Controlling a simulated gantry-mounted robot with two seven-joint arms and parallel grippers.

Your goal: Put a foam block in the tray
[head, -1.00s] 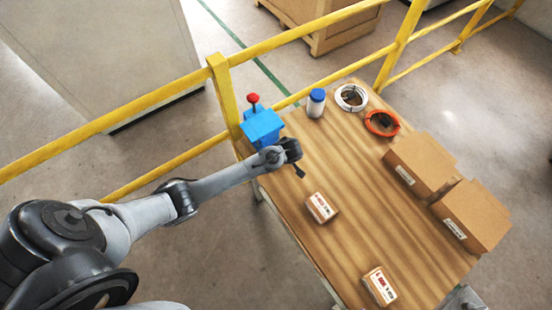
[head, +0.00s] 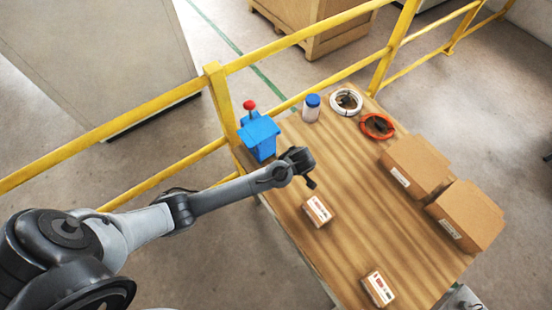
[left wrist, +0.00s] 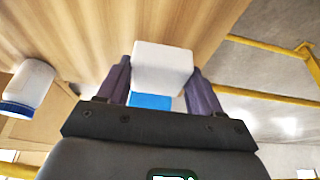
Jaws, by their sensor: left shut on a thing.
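In the left wrist view my left gripper (left wrist: 162,85) is shut on a white foam block (left wrist: 162,65), one dark finger on each side. In the head view my left gripper (head: 311,184) is over the left part of the wooden table, close to a small labelled box; the block cannot be made out there. A blue patch (left wrist: 150,101) shows just past the block in the wrist view; I cannot tell what it belongs to. I cannot make out a tray for certain. My right gripper is not in view.
A blue device with a red knob (head: 259,136) stands at the table's back left. A blue-capped bottle (head: 311,108), a white coil (head: 346,102) and an orange coil (head: 377,126) are behind. Two labelled boxes (head: 318,209) (head: 378,289) and brown cartons (head: 416,163) (head: 465,215) stand on the table. A yellow rail runs behind.

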